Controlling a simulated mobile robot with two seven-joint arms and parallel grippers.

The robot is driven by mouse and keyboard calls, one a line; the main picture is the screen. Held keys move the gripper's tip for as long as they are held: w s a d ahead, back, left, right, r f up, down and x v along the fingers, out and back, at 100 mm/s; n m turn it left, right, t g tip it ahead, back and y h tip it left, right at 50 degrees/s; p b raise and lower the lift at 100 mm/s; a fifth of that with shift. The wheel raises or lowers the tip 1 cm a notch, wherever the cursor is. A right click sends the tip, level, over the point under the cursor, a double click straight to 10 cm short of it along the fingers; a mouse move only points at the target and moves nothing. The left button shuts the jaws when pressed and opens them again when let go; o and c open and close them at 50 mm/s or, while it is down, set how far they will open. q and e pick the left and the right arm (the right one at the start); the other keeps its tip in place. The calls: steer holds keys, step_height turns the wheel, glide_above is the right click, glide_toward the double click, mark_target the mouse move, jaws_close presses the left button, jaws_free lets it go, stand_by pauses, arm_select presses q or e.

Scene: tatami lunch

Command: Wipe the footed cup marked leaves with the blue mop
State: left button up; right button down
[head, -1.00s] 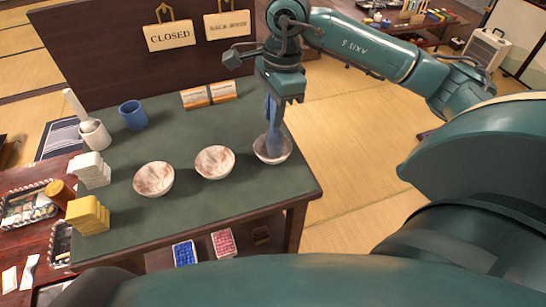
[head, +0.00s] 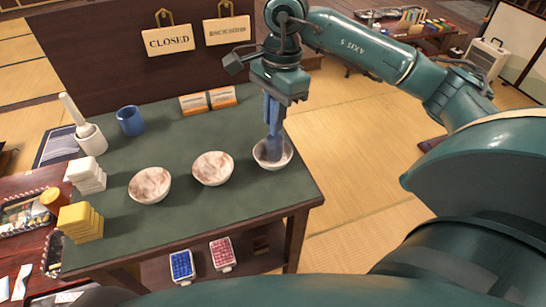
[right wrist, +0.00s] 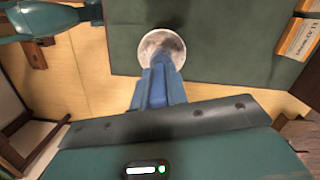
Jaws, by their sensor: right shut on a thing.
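Three pale footed cups with reddish-brown marbling stand in a row on the green tabletop: a left one (head: 150,185), a middle one (head: 213,169) and a right one (head: 284,160). I cannot make out which carries leaves. My right gripper (head: 272,112) is above the right cup, pointing down, shut on the blue mop (head: 273,149). The mop's lower end is inside the right cup and hides part of its bowl. In the right wrist view the mop (right wrist: 174,57) reaches into the same cup (right wrist: 154,42). My left gripper is not in view.
A blue mug (head: 130,121), a white mortar with pestle (head: 91,139), white blocks (head: 87,175) and yellow blocks (head: 80,222) stand on the table's left. Orange-and-white boxes (head: 207,101) lie at the back, before a dark board with signs. The front middle is clear.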

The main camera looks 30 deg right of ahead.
steer(key=m, duration=0.4)
steer(key=shift+w+a+m+t, duration=0.1)
steer(key=shift+m+t, duration=0.2)
steer(key=m, duration=0.5)
steer(key=shift+w+a+m+t, duration=0.2)
steer(key=shift+m+t, duration=0.1)
steer(key=shift+m, duration=0.1)
steer(key=shift+s+n, duration=0.1)
steer(key=shift+n, duration=0.6)
steer(key=n+b, duration=0.1)
steer(key=n, duration=0.3)
steer(key=shift+s+f+n+b, duration=0.1)
steer(key=shift+n+b, duration=0.2)
steer(key=shift+b, duration=0.1)
steer(key=n+g+b, duration=0.1)
steer(key=n, duration=0.3)
steer(key=shift+s+n, duration=0.1)
steer(key=shift+n, duration=0.3)
steer(key=n+b, duration=0.1)
steer(key=n, duration=0.2)
steer(key=shift+s+g, duration=0.15)
steer(key=shift+g, duration=0.15)
